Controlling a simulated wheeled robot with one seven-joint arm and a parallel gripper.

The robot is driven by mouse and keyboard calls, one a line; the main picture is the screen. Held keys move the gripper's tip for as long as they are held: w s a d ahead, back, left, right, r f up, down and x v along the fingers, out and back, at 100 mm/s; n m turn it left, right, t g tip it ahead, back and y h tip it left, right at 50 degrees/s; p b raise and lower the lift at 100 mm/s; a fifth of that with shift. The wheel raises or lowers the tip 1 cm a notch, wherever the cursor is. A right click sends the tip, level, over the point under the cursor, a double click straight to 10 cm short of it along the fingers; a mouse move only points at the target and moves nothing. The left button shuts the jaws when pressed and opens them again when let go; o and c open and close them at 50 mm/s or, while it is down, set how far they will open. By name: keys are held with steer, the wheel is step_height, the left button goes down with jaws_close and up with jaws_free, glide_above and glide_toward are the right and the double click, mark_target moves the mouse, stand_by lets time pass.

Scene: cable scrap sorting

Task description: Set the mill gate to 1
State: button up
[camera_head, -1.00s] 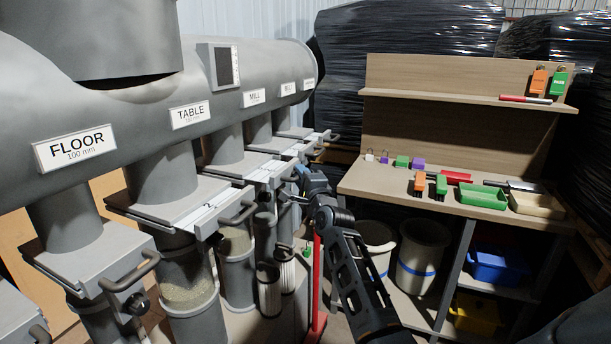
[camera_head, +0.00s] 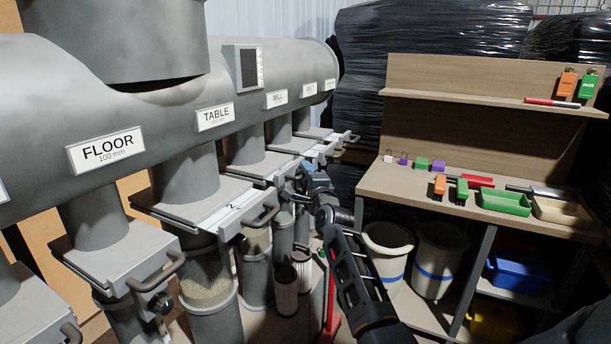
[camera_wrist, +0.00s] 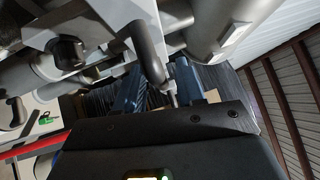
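The MILL label (camera_head: 277,98) is on the big grey duct, above its branch pipe (camera_head: 245,147). The mill gate's slide plate (camera_head: 262,168) lies below that pipe, with its handle end partly hidden by my gripper. My gripper (camera_head: 305,172) is at the front end of this gate. In the wrist view my gripper (camera_wrist: 160,88) has its two blue fingers apart, with a dark bar handle (camera_wrist: 148,50) reaching down between them. I see gaps beside the bar, but cannot tell whether a finger touches it. I cannot read the gate's setting.
The TABLE gate handle (camera_head: 263,220) and FLOOR gate handle (camera_head: 160,272) stick out nearer to me. A red post (camera_head: 331,300) stands below my arm. A wooden bench (camera_head: 400,185) with trays, tags and brushes is at the right, with pale buckets (camera_head: 438,260) under it.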

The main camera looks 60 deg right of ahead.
steer(key=v, duration=0.8)
steer(key=shift+p, duration=0.45)
steer(key=shift+w, duration=0.1)
steer(key=s+a+f+n+y, duration=0.2)
steer(key=s+a+f+n, duration=0.25)
steer(key=a, duration=0.45)
steer(key=s+a+f+n+t+y, duration=0.1)
steer(key=s+a+f+n+y, duration=0.15)
steer(key=s+a+n, duration=0.45)
steer(key=s+a+f+n+y, duration=0.2)
steer(key=s+a+f+n, duration=0.15)
steer(key=a, duration=0.65)
steer(key=s+a+r+n+y, duration=0.3)
steer(key=s+a+n, duration=0.3)
steer(key=s+a, duration=0.2)
steer(key=s+a+r+n+g+y, duration=0.1)
steer(key=s+a+r+n+y, duration=0.2)
steer(key=s, duration=0.9)
steer(key=a+n, duration=0.3)
steer(key=a, duration=0.2)
steer(key=shift+s+a+r+n, duration=0.25)
steer(key=shift+a+r+n, duration=0.05)
steer(key=shift+r+n, duration=0.1)
